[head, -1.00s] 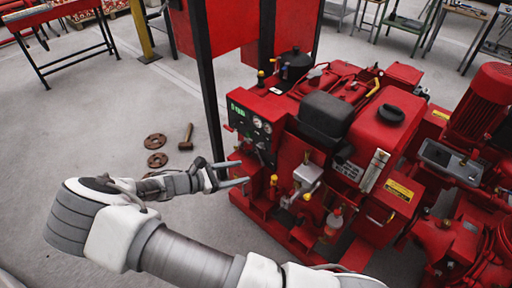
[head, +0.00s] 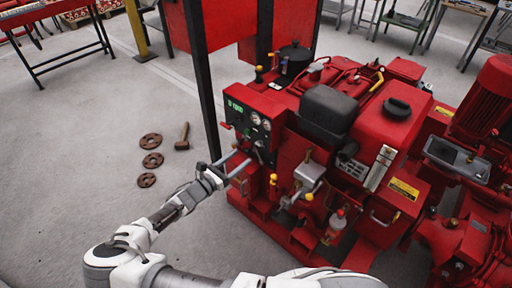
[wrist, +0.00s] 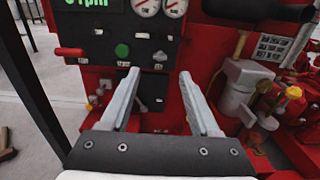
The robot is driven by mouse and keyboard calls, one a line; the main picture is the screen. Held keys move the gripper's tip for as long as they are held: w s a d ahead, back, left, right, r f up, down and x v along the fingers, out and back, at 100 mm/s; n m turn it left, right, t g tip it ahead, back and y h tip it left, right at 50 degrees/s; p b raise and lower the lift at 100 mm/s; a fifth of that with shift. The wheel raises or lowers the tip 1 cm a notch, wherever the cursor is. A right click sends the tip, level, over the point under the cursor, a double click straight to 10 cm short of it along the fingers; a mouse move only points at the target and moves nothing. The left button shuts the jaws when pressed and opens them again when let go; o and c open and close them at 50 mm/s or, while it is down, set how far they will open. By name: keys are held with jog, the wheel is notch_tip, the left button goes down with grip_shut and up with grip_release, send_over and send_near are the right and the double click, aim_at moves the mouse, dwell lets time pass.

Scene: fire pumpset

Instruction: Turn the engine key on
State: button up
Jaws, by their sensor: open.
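The engine's dark control panel (head: 248,122) is on the front left of the red pumpset. In the wrist view the panel (wrist: 110,30) shows a green display, two round gauges, a red lever (wrist: 70,53), a green button (wrist: 122,50) and small switches. A small pale fitting (wrist: 160,57) sits right of the green button; I cannot tell whether it is the key. My gripper (head: 238,164) is open and empty, its fingers pointing at the panel's lower part. In the wrist view the gripper (wrist: 160,76) has both fingers apart, hiding part of the panel's lower area.
A black post (head: 202,80) stands just left of the panel. A grey box (head: 309,174) and yellow-capped fittings stick out right of my gripper. A hammer (head: 182,136) and rusty discs (head: 152,160) lie on the floor to the left. The floor there is otherwise clear.

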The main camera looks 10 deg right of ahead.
aim_at(257, 145)
jog(key=b+x, duration=0.1)
jog(key=x, duration=0.8)
grip_shut()
